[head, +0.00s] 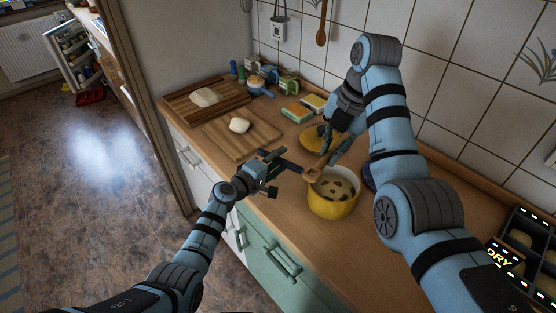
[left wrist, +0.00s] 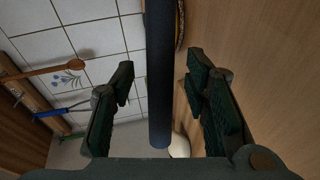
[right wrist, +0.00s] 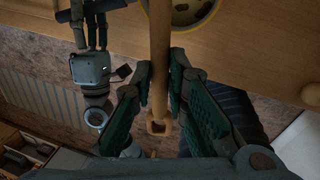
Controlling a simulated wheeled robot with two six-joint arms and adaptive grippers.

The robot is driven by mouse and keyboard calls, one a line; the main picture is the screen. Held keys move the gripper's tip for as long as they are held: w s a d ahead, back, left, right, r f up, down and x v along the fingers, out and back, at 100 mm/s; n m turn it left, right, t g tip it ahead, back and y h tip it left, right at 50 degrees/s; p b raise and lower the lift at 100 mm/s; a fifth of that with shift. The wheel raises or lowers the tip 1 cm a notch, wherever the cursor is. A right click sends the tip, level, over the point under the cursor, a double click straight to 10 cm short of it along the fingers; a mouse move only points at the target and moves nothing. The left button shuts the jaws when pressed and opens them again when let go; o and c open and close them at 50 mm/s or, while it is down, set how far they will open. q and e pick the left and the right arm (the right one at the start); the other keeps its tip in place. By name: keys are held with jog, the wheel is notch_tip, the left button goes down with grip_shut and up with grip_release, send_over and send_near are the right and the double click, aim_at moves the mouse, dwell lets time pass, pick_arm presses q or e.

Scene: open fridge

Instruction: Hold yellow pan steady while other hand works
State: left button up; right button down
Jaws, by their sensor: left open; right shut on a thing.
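The yellow pan (head: 333,207) stands on the wooden counter with dark pieces on pale contents inside. Its dark blue handle (head: 285,162) points left toward my left gripper (head: 272,171). In the left wrist view the handle (left wrist: 160,75) runs between the open fingers of my left gripper (left wrist: 160,100), with gaps on both sides. My right gripper (head: 336,152) is above the pan's back rim and shut on a wooden spoon (head: 312,174). In the right wrist view the spoon's handle (right wrist: 160,60) is between the fingers, and part of the pan's yellow rim (right wrist: 193,12) shows.
A yellow round thing (head: 316,137) lies behind the pan, partly hidden by my right arm. Cutting boards (head: 222,145) with pale dough lumps (head: 240,125) are at the left. Sponges (head: 298,113) lie near the tiled wall. A dark tray (head: 520,237) is at the right.

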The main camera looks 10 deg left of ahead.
pick_arm(q)
jog(key=shift+w+d, duration=0.15)
jog(key=shift+w, duration=0.2)
jog(key=shift+s, duration=0.1)
pick_arm(e)
jog(key=shift+s, duration=0.1)
pick_arm(q)
grip_shut()
jog(key=shift+f, duration=0.1)
pick_arm(e)
jog(key=shift+a, duration=0.1)
dwell(0.3)
